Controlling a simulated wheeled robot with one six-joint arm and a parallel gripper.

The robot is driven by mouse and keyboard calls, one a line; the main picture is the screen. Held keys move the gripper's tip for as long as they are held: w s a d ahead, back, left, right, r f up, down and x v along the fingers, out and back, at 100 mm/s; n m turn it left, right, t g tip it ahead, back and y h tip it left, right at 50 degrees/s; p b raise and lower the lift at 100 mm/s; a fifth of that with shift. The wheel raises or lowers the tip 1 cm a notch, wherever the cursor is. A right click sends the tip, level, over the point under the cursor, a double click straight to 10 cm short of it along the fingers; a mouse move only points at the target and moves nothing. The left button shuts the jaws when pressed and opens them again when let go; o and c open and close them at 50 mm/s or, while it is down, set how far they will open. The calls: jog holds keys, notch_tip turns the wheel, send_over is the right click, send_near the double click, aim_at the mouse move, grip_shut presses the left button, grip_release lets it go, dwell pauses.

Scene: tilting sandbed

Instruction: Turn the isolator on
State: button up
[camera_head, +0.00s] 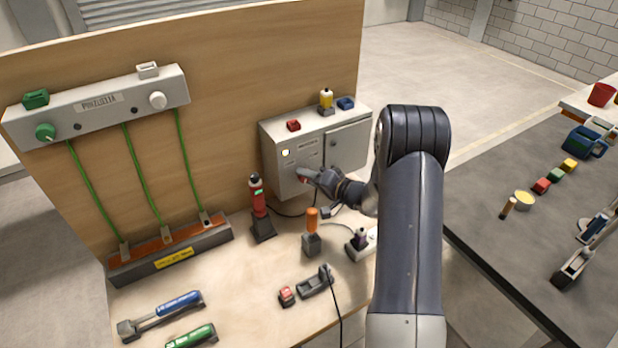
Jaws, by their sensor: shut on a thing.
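The isolator seems to be on the front of a light grey cabinet (280,165) that stands against the wooden back panel. A small red part, which looks like the isolator handle (303,179), shows low on the cabinet's front. My gripper (308,176) reaches in from the right at this red part and is shut on it. The fingers hide much of the handle, so I cannot tell its angle. A small pale round light (285,153) is on the cabinet's front, above and left of the gripper.
A red cylinder on a dark base (260,210) and an orange-topped post (312,225) stand on the bench below my gripper. A red block (293,125) and a yellow bottle (326,100) stand on the cabinet. A dark table (480,215) with small objects is at right.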

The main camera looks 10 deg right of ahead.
jog(key=shift+f+m+y, duration=0.1)
jog(key=shift+m+y, duration=0.2)
jog(key=shift+m, duration=0.4)
jog(key=shift+t, duration=0.3)
jog(key=o, duration=1)
jog(key=b+v, duration=0.3)
jog(key=v, duration=0.8)
jog(key=shift+w, duration=0.15)
